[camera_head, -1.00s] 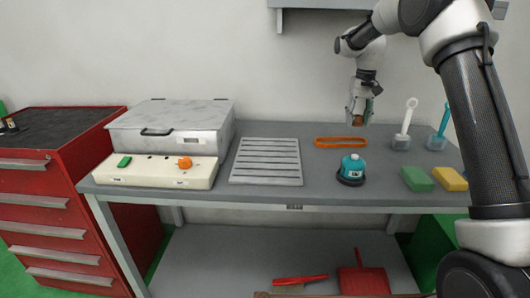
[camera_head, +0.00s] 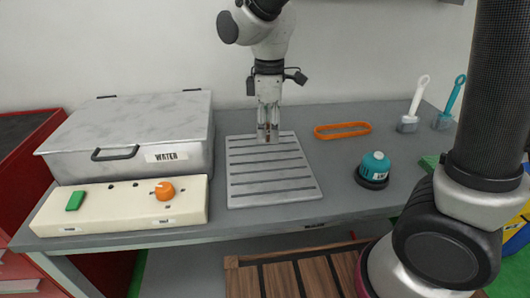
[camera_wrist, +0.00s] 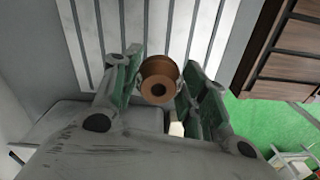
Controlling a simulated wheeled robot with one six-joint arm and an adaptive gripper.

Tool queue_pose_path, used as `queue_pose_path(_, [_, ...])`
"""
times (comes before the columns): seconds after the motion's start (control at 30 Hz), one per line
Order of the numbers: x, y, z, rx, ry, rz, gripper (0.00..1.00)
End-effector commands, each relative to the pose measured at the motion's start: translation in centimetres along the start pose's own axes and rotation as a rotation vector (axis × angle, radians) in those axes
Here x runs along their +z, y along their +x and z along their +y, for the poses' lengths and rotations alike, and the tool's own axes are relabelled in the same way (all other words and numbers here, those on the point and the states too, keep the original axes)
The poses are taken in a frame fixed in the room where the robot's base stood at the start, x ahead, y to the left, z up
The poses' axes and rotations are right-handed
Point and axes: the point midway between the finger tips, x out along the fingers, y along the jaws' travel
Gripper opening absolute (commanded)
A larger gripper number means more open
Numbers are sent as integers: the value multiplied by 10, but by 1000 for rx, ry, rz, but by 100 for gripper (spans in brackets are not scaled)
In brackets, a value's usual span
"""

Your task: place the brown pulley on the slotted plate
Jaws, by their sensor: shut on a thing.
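The slotted plate (camera_head: 247,201) is grey with several long slots and lies flat in the middle of the bench. It also shows in the wrist view (camera_wrist: 200,25). My gripper (camera_head: 268,133) is over the back part of the plate, fingers pointing down. In the wrist view my gripper (camera_wrist: 160,64) is shut on the brown pulley (camera_wrist: 161,70), a small flanged cylinder with a dark centre hole, held between green-padded fingers. In the head view the pulley is mostly hidden by the fingers. I cannot tell whether it touches the plate.
Left of the plate stand a grey water bath (camera_head: 130,130) and a cream control box (camera_head: 120,208) with an orange knob. To the right are an orange ring (camera_head: 343,131), a teal gas burner (camera_head: 374,168) and two brushes (camera_head: 408,122). A wooden pallet (camera_head: 290,278) is in front.

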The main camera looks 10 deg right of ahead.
Motion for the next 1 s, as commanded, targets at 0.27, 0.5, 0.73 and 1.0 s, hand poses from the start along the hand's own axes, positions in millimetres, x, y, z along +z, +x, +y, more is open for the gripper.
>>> queue_pose_path(0.27, [2,51,-4,-3,-16,-4,19])
queue_pose_path(0.5, [1,82,-4,-3,-14,-4,19])
queue_pose_path(0.73, [1,97,-4,-1,-14,-1,19])
queue_pose_path(1.0, [1,99,-4,-1,-13,-1,19])
